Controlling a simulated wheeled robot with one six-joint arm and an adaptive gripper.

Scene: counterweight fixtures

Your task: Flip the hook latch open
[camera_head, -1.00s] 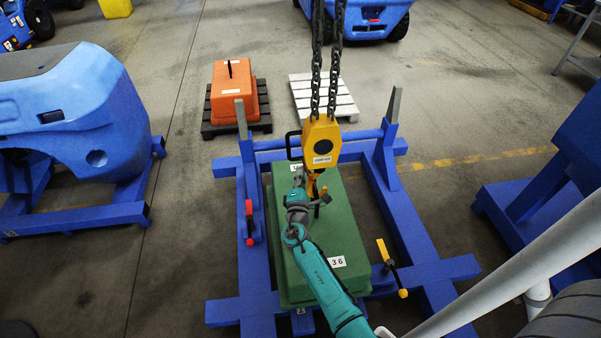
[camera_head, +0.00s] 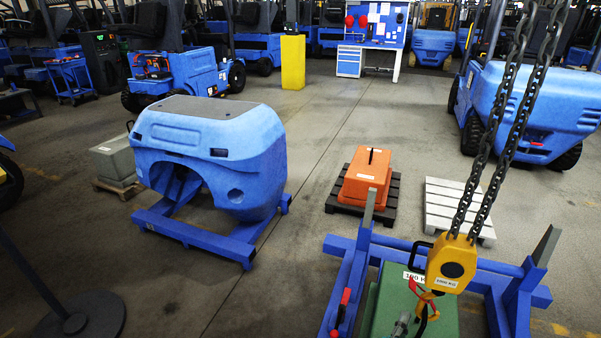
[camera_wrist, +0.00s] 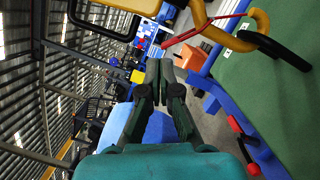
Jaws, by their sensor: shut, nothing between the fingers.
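The yellow hook block (camera_head: 452,262) hangs from dark chains above the green counterweight (camera_head: 392,292). Its yellow hook (camera_head: 428,300) shows below the block, with a thin red latch (camera_head: 415,287) beside it. In the wrist view the curved hook (camera_wrist: 203,22) is at the upper right, and the red latch (camera_wrist: 200,31) runs slantwise across toward it. My gripper (camera_wrist: 159,68) is shut and empty, apart from the latch, which lies above and right of the fingertips in that view.
A blue frame (camera_head: 490,268) with upright posts surrounds the green counterweight. A red-handled clamp (camera_head: 341,310) stands on its left side. An orange counterweight (camera_head: 366,178) on a dark pallet and a white pallet (camera_head: 450,205) lie behind. Open floor lies left of the frame.

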